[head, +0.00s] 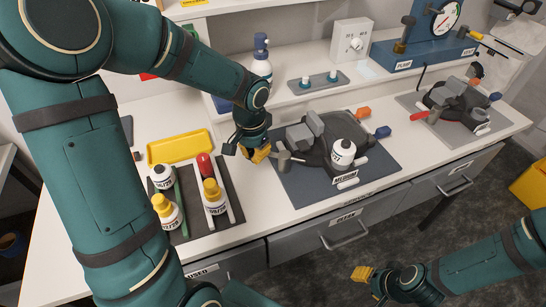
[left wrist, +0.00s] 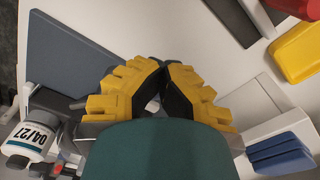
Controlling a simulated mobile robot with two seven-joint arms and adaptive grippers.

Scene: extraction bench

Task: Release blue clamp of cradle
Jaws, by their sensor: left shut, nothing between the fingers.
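A dark cradle (head: 318,158) stands on a blue-grey mat (head: 300,190) labelled MEDIUM and holds a white bottle (head: 343,152). The bottle also shows in the left wrist view (left wrist: 28,140). A blue clamp handle (head: 383,132) sticks out at the cradle's right, beside an orange one (head: 362,113). My left gripper (head: 262,155) is at the cradle's left side, close to a grey knob (head: 285,160), across the cradle from the blue handle. Its yellow fingers (left wrist: 165,65) are shut and empty. My right gripper (head: 362,274) hangs over the floor, too small to judge.
A second cradle (head: 455,100) with a red handle (head: 418,116) stands at the right. A dark rack (head: 230,190) of bottles and a yellow tray (head: 180,147) lie left of the mat. A pump bottle (head: 261,66) stands behind my left gripper.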

